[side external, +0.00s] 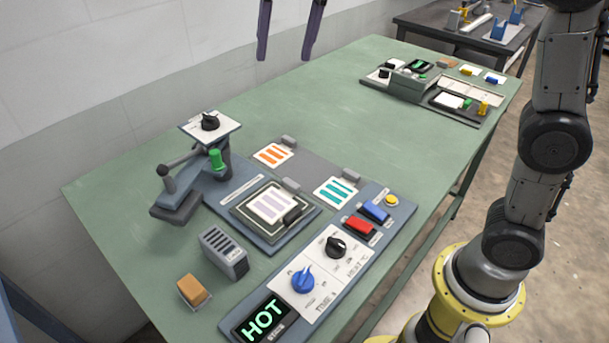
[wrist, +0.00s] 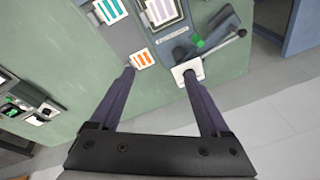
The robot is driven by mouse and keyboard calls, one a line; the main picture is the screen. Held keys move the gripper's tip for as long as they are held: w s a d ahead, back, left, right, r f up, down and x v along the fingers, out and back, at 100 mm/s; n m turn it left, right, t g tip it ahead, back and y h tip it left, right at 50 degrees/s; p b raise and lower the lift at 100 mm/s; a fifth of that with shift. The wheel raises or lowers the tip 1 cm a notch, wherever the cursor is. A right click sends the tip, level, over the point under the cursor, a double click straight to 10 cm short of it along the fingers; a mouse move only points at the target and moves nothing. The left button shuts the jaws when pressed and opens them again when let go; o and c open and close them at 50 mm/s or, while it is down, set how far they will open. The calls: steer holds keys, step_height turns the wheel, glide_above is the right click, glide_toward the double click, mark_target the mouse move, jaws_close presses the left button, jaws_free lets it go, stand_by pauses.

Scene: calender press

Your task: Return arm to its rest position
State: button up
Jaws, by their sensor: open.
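My gripper (side external: 288,30) shows at the top edge of the side view, high above the far side of the green table (side external: 330,110). Its two dark purple fingers hang down, apart and with nothing between them. In the wrist view the gripper (wrist: 160,75) is also open and empty, its fingers spread over the table's edge. The press (side external: 205,180) stands below it on the left of the table, with a black lever handle, a green knob and a dial on a white plate (side external: 210,125). My gripper touches nothing. Most of the hand is out of the side view.
A control panel (side external: 320,265) with knobs, red and blue buttons and a green HOT display lies at the front. Orange (side external: 273,155) and teal (side external: 336,190) striped cards lie near the press. A second device (side external: 410,85) stands at the far right. The table's middle is clear.

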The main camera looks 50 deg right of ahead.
steer(key=s+d+f+n+t, duration=0.1)
steer(key=s+d, duration=0.2)
steer(key=s, duration=0.5)
steer(key=s+d+t, duration=0.1)
steer(key=s+d, duration=0.2)
steer(key=s, duration=0.5)
steer(key=s+d+f+n+t, duration=0.1)
steer(key=s+f+n, duration=0.4)
steer(key=s+f, duration=0.3)
step_height(320, 180, down, 5)
steer(key=shift+s+d+r, duration=0.15)
steer(key=shift+s+d, duration=0.2)
steer(key=shift+d, duration=0.05)
